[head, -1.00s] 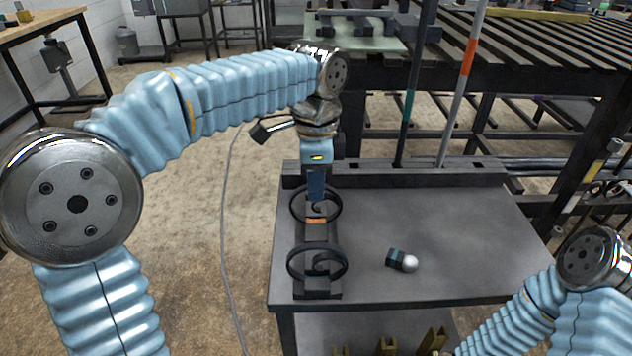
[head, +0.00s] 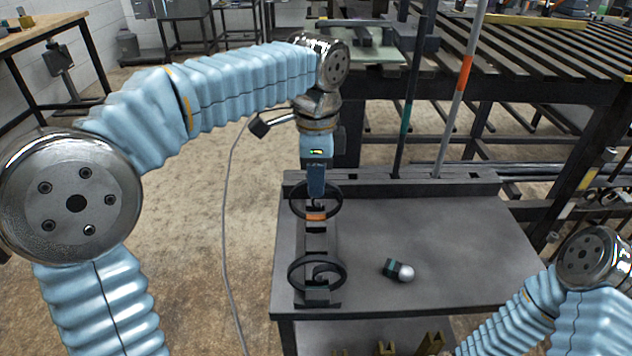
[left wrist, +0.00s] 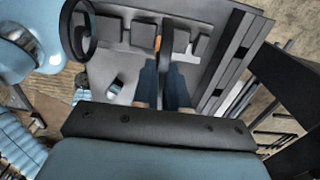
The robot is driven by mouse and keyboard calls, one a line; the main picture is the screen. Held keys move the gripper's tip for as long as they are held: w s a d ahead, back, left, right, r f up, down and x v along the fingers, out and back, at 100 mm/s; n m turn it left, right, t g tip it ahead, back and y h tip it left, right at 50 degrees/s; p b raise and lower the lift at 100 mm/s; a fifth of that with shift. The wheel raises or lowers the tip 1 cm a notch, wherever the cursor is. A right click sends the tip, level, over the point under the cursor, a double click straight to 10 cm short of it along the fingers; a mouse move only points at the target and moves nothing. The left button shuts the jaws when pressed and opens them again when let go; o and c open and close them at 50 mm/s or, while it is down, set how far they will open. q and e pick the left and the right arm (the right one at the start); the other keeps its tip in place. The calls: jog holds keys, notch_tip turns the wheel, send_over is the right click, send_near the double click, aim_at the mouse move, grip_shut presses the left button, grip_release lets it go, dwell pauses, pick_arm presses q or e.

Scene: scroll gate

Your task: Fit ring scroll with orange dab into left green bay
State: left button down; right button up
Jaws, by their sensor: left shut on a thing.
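Two black ring scrolls are on the left side of the grey table. The far ring scroll (head: 297,203) has an orange dab and also shows in the left wrist view (left wrist: 165,24). My left gripper (head: 316,194) is shut on it from above; its blue fingers also show in the left wrist view (left wrist: 166,90). The held ring is upright and looks slightly above the black rack (head: 316,241). The nearer ring scroll (head: 293,273) stands on the rack's near end. My right gripper is out of view. I cannot pick out the left green bay with certainty.
A small dark and teal piece with a pale ball (head: 399,270) lies on the table (head: 440,235). A dark pole (head: 411,110) with a teal band and a grey pole (head: 463,80) with an orange band rise at the table's back edge. A pale green surface (head: 385,55) is behind.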

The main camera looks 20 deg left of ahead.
pick_arm(q)
jog(key=shift+r, duration=3.35)
